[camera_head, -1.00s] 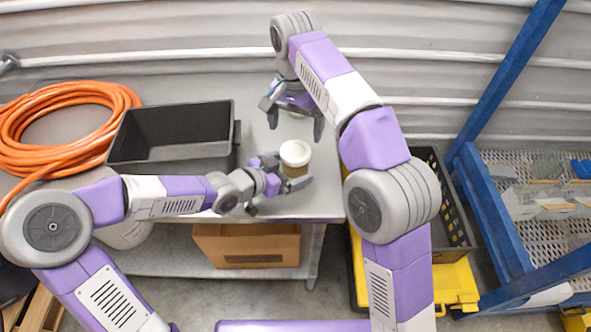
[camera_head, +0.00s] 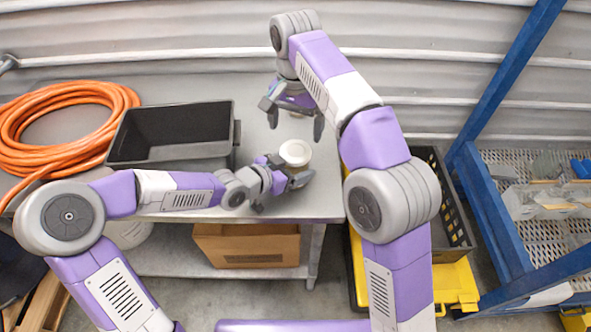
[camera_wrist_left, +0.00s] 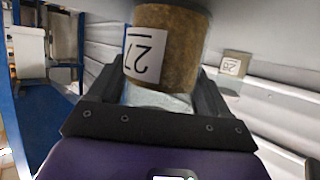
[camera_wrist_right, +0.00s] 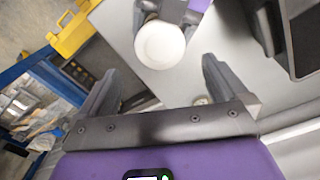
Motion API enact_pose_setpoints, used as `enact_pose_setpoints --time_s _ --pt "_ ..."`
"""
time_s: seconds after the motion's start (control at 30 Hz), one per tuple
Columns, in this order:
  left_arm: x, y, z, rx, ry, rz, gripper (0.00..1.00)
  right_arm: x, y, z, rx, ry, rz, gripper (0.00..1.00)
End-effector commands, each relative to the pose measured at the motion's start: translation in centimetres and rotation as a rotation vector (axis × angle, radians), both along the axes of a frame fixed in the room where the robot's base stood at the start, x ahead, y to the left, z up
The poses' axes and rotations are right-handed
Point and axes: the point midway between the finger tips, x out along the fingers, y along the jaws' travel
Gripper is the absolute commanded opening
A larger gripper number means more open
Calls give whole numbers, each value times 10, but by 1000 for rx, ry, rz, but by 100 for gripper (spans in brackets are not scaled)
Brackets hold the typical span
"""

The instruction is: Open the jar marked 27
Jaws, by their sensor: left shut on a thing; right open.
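The jar marked 27 (camera_wrist_left: 160,50) has a brown body and a white label, which reads upside down in the left wrist view. Its round white lid (camera_head: 295,153) is on top, and it stands near the table's front right corner. My left gripper (camera_head: 289,174) is shut around the jar's body from the left and front. My right gripper (camera_head: 294,122) is open and empty, behind the jar and pointing down. In the right wrist view the white lid (camera_wrist_right: 160,45) shows beyond the open fingers, apart from them.
A black bin (camera_head: 172,160) and a coiled orange hose (camera_head: 60,165) lie to the left on the grey table. A blue rack (camera_head: 490,220) stands to the right.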

Motion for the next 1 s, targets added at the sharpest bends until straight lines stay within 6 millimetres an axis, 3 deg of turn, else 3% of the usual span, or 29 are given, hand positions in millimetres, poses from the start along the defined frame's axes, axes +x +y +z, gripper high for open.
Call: enact_pose_setpoints --time_s 0.03,0.23,0.5,0.73,1.0 --pt "0 0 0 -1 1 0 30 0 0 0 0 0 0 100" --pt "0 0 0 -1 1 0 0 0 0 -1 0 3 -35 100" --pt "0 0 0 -1 1 0 0 0 0 -2 -1 6 -281 100" --pt "0 0 0 -1 1 0 0 0 0 -3 -1 1 -391 100" --pt "0 0 0 -1 1 0 0 0 -1 -33 -3 3 -394 100"
